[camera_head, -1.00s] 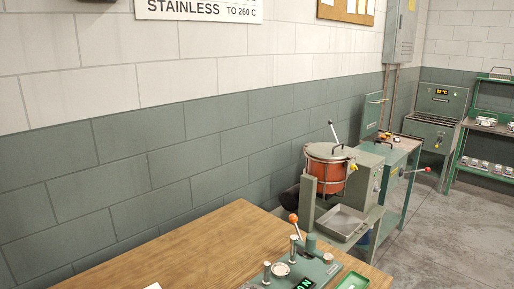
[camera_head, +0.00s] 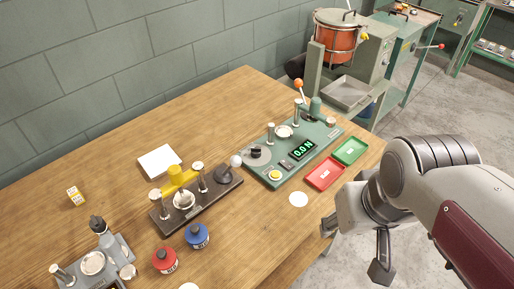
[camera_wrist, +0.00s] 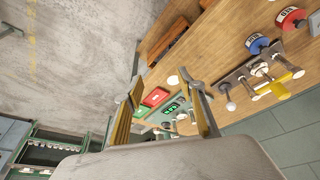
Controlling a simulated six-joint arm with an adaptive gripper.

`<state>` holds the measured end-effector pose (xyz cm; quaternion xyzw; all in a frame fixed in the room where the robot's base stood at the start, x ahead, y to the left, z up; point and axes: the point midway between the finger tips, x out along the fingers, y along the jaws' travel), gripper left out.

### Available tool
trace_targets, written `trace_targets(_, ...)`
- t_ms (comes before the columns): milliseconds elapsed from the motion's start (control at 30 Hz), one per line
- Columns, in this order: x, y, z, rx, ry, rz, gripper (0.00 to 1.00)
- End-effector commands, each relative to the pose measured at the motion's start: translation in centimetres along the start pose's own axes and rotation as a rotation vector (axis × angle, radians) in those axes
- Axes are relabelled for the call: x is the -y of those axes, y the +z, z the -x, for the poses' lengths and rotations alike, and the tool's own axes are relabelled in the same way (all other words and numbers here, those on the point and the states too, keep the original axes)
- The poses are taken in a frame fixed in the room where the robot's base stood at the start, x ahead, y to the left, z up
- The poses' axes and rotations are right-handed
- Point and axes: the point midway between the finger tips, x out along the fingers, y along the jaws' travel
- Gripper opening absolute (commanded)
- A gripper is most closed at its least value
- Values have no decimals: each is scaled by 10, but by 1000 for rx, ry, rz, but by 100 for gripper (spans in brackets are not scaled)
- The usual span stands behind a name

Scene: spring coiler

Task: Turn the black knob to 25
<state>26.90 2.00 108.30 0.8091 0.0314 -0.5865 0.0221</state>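The black knob (camera_head: 256,152) sits on a round grey dial plate (camera_head: 257,157) at the left end of the green tester (camera_head: 318,147) on the wooden table. The dial's numbers are too small to read. The tester's lit display (camera_head: 303,150) reads 0.0 N. My gripper (camera_head: 354,250) is off the table's right edge, to the right of and well away from the knob. In the wrist view my gripper (camera_wrist: 166,87) has its fingers spread with nothing between them. The tester's display (camera_wrist: 173,107) shows there beyond the fingers; the knob cannot be made out.
Red (camera_head: 324,173) and green (camera_head: 350,150) trays lie in front of the tester. An orange-tipped lever (camera_head: 299,84) and metal posts rise from it. A dark fixture with a yellow part (camera_head: 180,178) stands left.

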Motion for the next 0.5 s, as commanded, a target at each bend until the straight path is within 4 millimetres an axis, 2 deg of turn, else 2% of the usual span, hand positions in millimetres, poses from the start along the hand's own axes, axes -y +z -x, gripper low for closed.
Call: trace_targets(500, 25, -58, -43, 103, -24, 61, 39)
